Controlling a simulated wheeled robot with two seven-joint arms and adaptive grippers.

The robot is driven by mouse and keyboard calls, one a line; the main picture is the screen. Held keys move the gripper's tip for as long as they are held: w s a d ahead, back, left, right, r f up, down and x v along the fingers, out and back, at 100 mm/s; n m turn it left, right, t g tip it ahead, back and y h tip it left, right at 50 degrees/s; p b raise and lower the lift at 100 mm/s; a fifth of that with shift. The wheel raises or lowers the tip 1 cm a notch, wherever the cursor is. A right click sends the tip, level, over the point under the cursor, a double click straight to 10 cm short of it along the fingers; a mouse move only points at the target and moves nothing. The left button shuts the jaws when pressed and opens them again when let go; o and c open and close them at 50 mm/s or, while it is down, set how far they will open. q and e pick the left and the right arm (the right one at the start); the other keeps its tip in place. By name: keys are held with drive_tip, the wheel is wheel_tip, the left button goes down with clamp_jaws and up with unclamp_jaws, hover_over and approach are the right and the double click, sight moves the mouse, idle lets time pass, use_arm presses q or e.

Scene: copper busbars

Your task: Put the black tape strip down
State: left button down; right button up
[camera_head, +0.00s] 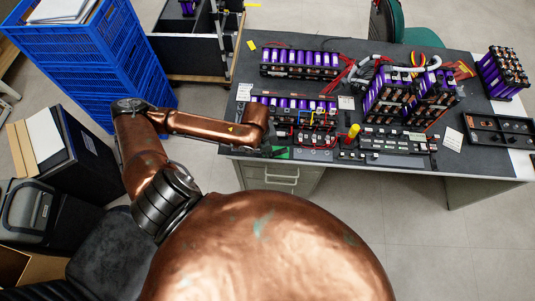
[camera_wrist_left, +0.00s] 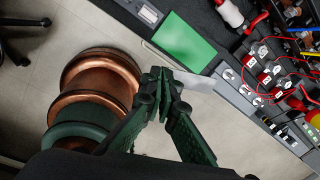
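My left gripper (camera_wrist_left: 164,82) shows in the left wrist view with its dark fingers drawn together at the tips. I cannot make out a black tape strip; any thin dark piece between the dark fingertips does not stand out from them. A pale flat piece (camera_wrist_left: 197,83) shows just right of the fingertips, by the table edge; I cannot tell whether it touches them. In the head view the left gripper (camera_head: 275,152) is small and dark at the table's front left edge, beside a green card (camera_head: 279,153). The card also shows in the wrist view (camera_wrist_left: 187,42). My right gripper is not in view.
The dark table (camera_head: 460,165) is crowded with purple battery modules (camera_head: 300,63), wires and a yellow-topped part (camera_head: 353,131). Red-wired terminals (camera_wrist_left: 262,72) sit right of the gripper. Blue crates (camera_head: 85,65) stand at the left. Floor lies open before the table.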

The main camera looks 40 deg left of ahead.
use_arm(q)
drive_tip(key=shift+w+a+f, duration=0.35)
drive_tip(key=shift+f, duration=0.3)
drive_tip(key=shift+w+a+f, duration=0.35)
drive_tip(key=shift+f, duration=0.25)
drive_tip(key=f, duration=0.1)
drive_tip(key=f+b, duration=0.1)
drive_tip(key=f, duration=0.1)
drive_tip(key=shift+w+a+f, duration=0.1)
drive_tip(key=shift+a+f, duration=0.1)
drive_tip(key=shift+f, duration=0.05)
drive_tip(key=c, duration=2.6)
unclamp_jaws()
drive_tip(key=shift+c, duration=0.2)
drive_tip(key=o, duration=0.5)
drive_tip(key=r, duration=0.4)
drive_tip(key=s+r+p, duration=0.1)
drive_tip(key=r, duration=0.3)
drive_tip(key=a+r+p, duration=0.1)
drive_tip(key=r, duration=0.3)
drive_tip(key=shift+s, duration=0.2)
